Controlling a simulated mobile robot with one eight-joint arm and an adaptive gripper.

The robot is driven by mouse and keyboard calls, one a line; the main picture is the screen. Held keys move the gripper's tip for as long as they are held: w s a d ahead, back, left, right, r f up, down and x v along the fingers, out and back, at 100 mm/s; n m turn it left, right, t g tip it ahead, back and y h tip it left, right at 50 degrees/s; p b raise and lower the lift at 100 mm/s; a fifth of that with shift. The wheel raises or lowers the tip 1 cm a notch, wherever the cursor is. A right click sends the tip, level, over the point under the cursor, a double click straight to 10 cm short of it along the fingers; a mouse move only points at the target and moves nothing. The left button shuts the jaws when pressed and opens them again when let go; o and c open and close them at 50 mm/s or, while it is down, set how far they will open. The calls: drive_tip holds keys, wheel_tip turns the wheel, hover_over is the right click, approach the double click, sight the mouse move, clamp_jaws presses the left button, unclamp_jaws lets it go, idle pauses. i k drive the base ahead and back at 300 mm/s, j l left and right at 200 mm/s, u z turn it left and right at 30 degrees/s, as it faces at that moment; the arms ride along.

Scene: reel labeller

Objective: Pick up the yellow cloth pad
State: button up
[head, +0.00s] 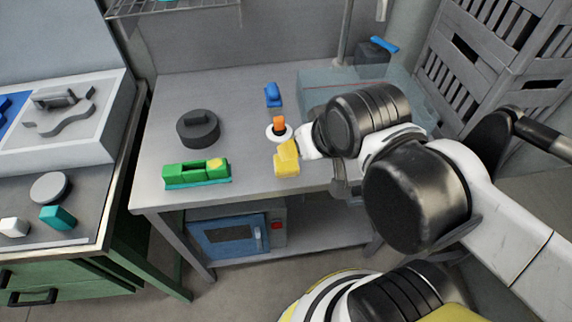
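The yellow cloth pad (287,159) appears to be the yellow, block-like piece at the front edge of the grey table, right of the middle. It is just in front of a white round base with an orange top. My arm reaches in from the right, its dark wrist just right of the yellow piece. My gripper (345,186) seems to be the grey part below the wrist, by the table's front edge. It is mostly hidden by my arm, so its opening and fingertips do not show. Nothing shows touching the yellow piece.
The orange-topped piece (279,128) and a blue item (273,95) stand behind the pad. A green holder (196,172) with a small yellow piece and a dark round reel (198,128) are to the left. A clear bluish panel (315,80) is behind my wrist.

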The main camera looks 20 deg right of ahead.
sight(291, 168)
drive_tip(key=j+z, duration=0.25)
drive_tip(key=k+j+z, duration=0.1)
drive_tip(key=j+z, duration=0.15)
drive_tip(key=j, duration=0.2)
drive_tip(key=k+j+z, duration=0.1)
drive_tip(key=j+z, duration=0.15)
drive_tip(key=k+j+z, duration=0.15)
drive_tip(key=j+z, duration=0.15)
drive_tip(key=j, duration=0.1)
